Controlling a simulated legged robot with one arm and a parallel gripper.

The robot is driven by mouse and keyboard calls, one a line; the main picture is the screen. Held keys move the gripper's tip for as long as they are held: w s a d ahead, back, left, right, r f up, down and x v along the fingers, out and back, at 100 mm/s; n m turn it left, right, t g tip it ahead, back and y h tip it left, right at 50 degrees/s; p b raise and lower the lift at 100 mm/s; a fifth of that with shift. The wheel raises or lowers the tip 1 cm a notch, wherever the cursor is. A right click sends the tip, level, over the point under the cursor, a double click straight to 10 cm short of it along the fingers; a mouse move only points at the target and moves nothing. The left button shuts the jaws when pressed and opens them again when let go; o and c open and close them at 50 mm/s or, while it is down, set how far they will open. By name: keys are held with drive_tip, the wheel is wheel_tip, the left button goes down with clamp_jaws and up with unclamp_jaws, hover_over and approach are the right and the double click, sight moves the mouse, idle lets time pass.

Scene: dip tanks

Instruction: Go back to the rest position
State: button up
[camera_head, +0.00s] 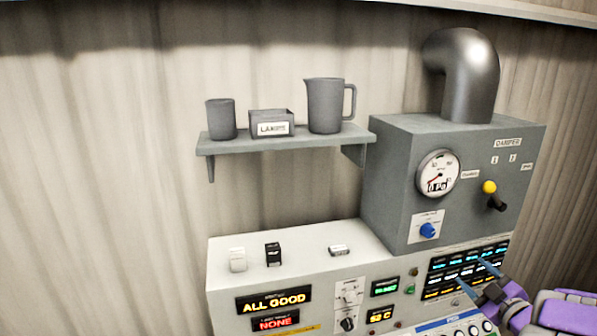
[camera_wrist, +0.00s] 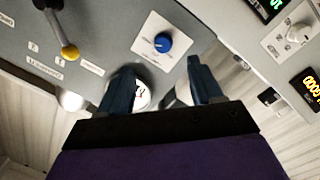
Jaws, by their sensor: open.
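My gripper (camera_head: 484,280) is at the lower right of the head view, in front of the console's panel of lit displays. Its two dark blue fingers stand apart, with nothing between them. In the wrist view my gripper (camera_wrist: 163,85) points toward the grey damper box, with the blue knob (camera_wrist: 163,43) just beyond the fingers. The blue knob (camera_head: 428,230) also shows in the head view, on the front of the damper box (camera_head: 400,160). The left finger partly hides the round gauge in the wrist view.
A console (camera_head: 225,275) carries small items on top and displays reading "ALL GOOD" (camera_head: 273,302) and "NONE". The damper box has a gauge (camera_head: 438,172), a yellow-tipped lever (camera_head: 489,187) and a duct (camera_head: 470,75). A shelf (camera_head: 290,144) holds a cup, a box and a jug.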

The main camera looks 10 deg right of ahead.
drive_tip(key=s+a+f+m+g+b, duration=0.3)
drive_tip(key=s+a+f+g, duration=0.3)
drive_tip(key=s+a, duration=0.5)
drive_tip(key=s+a+f+m+g+b, duration=0.3)
drive_tip(key=s+a+f+g+b, duration=0.3)
drive_tip(key=s+a, duration=0.6)
drive_tip(key=s+a+f+m+g+h+b, duration=0.1)
drive_tip(key=s+a+f+m+g+b, duration=0.2)
drive_tip(key=s+a, duration=0.8)
wheel_tip(320, 180, down, 4)
drive_tip(key=a+g+b, duration=0.1)
drive_tip(key=g+b, duration=0.1)
drive_tip(key=g, duration=0.2)
drive_tip(key=shift+s+a+r+m, duration=0.2)
drive_tip(key=shift+s+a+m, duration=0.1)
drive_tip(key=shift+s, duration=0.1)
